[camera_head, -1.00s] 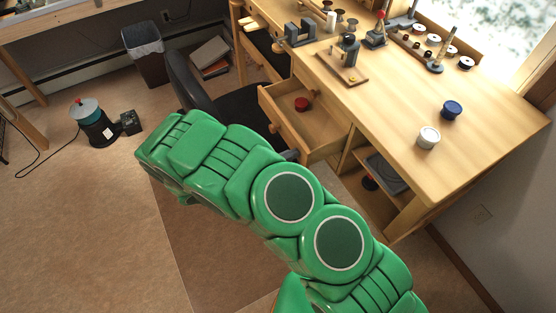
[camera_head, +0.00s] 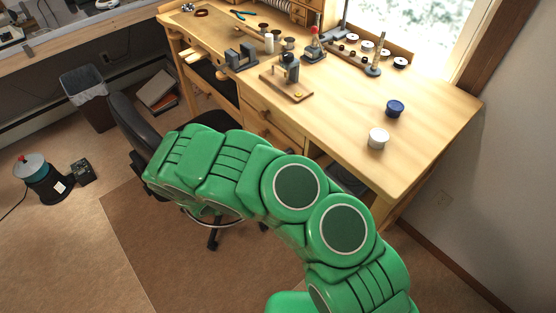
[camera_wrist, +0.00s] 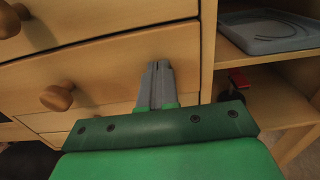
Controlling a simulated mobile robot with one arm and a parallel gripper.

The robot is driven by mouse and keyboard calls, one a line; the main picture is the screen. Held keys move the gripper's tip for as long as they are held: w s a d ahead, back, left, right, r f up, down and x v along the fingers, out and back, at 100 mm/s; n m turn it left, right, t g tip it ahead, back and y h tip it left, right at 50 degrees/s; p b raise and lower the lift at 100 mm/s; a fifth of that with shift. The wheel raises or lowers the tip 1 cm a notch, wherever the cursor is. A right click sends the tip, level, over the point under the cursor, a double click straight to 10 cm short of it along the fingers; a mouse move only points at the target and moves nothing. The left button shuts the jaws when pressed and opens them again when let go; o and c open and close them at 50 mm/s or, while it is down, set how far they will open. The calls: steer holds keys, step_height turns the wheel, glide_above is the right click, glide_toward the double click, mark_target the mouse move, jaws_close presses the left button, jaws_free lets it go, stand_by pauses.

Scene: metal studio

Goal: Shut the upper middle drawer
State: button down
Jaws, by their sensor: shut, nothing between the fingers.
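The upper middle drawer (camera_head: 272,116) is in the wooden workbench, with a round wooden knob. In the head view its front looks flush or nearly flush with the bench, and its inside does not show. My green arm hides the gripper in the head view.
An open shelf with a grey tray (camera_wrist: 268,32) is right of the drawers. A dark chair (camera_head: 135,125) stands left of my arm. The bench top carries tools, a white jar (camera_head: 378,138) and a blue jar (camera_head: 394,108). Carpet is open at the lower left.

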steer(key=shift+w+d, duration=0.45)
steer(key=shift+d, duration=0.05)
steer(key=shift+r, duration=0.1)
steer(key=v, duration=1.4)
steer(key=shift+s+a, duration=0.25)
